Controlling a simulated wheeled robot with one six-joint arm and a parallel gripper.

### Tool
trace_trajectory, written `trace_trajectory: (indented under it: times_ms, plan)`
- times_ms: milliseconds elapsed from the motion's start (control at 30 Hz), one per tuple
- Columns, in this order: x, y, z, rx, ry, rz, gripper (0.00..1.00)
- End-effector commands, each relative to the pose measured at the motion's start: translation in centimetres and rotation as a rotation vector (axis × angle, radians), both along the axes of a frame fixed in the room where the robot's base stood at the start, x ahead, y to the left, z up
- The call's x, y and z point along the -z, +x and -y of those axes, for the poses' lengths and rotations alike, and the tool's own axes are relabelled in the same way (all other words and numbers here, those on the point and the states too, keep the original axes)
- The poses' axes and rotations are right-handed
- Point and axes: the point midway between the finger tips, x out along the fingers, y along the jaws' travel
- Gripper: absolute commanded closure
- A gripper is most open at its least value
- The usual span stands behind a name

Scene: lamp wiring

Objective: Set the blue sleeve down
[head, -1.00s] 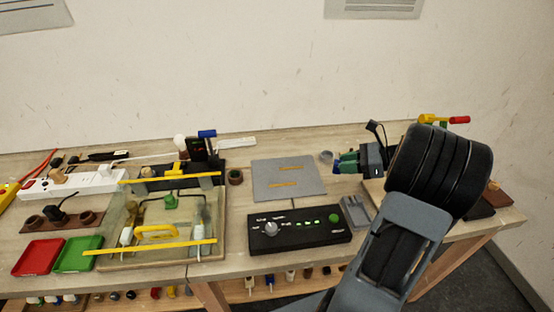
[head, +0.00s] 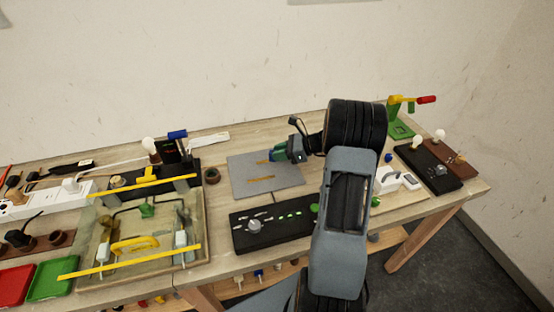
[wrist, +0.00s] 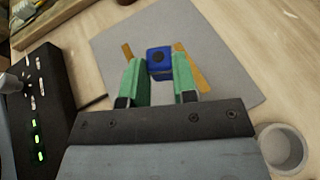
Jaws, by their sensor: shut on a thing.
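The blue sleeve (wrist: 160,59) shows in the wrist view between the green fingertips of my gripper (wrist: 159,69). A dark round hole shows in its near face. My gripper (head: 276,155) is shut on it. In the head view the gripper is over the back right part of the grey mat (head: 243,176), and the sleeve is mostly hidden by the fingers. The mat also fills the area behind the sleeve in the wrist view (wrist: 120,40), with an orange strip on each side. I cannot tell whether the sleeve touches the mat.
A black control box (head: 270,226) with green lights stands in front of the mat. A clear tray (head: 105,262) with yellow bars is to the left. A small grey cup (wrist: 284,148) sits near the gripper in the wrist view. A green stand (head: 398,125) is at the far right.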

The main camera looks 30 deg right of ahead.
Motion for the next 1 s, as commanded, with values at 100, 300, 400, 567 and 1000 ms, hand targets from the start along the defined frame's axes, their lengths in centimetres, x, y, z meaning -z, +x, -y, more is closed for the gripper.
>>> trace_trajectory:
  times_ms: [100,300,400,567,1000]
  plan:
    - [0.4,0.3,-0.2,-0.001,0.0,0.0,0.99]
    - [2.7,0.9,-0.5,0.001,0.003,-0.004,0.99]
    - [3.7,0.9,-0.5,0.0,0.002,-0.003,0.99]
    - [4.2,0.9,-0.5,0.001,0.0,0.002,0.99]
    - [4.5,0.9,-0.5,0.0,0.0,0.0,0.64]
